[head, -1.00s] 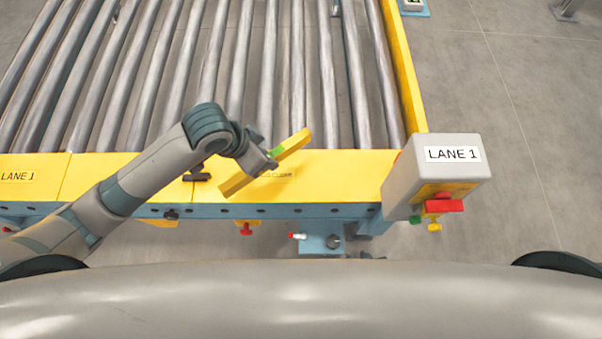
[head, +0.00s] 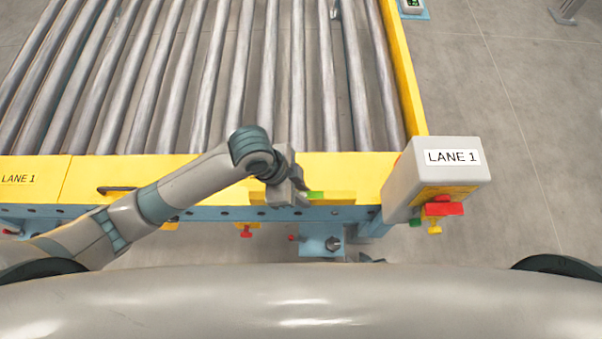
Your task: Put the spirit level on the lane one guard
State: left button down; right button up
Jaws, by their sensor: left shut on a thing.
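The spirit level is a yellow bar (head: 338,198) with a green vial near its middle. It lies roughly left to right in the picture, along the front edge of the yellow lane one guard (head: 350,172). My left gripper (head: 305,193) is shut on the spirit level and covers part of it. I cannot tell whether the level touches the guard or is held just above it. My right gripper is not in view.
Grey rollers (head: 210,90) run behind the guard. A grey box labelled LANE 1 (head: 430,180), with red, yellow and green parts, stands at the guard's right end.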

pick_arm(q)
jog(key=w+f, duration=0.2)
jog(key=w, duration=0.1)
jog(key=w+f, duration=0.2)
jog(key=w, duration=0.2)
jog(key=w+f, duration=0.2)
jog(key=w, duration=0.2)
jog(key=shift+w+a+f, duration=0.1)
jog(key=shift+a+f, duration=0.05)
jog(key=shift+f, duration=0.15)
jog(key=shift+f, duration=0.15)
jog(key=shift+f, duration=1.85)
jog(key=shift+f, duration=0.15)
jog(key=c, duration=1.6)
grip_release()
jog(key=v, duration=1.2)
jog(key=shift+a, duration=0.1)
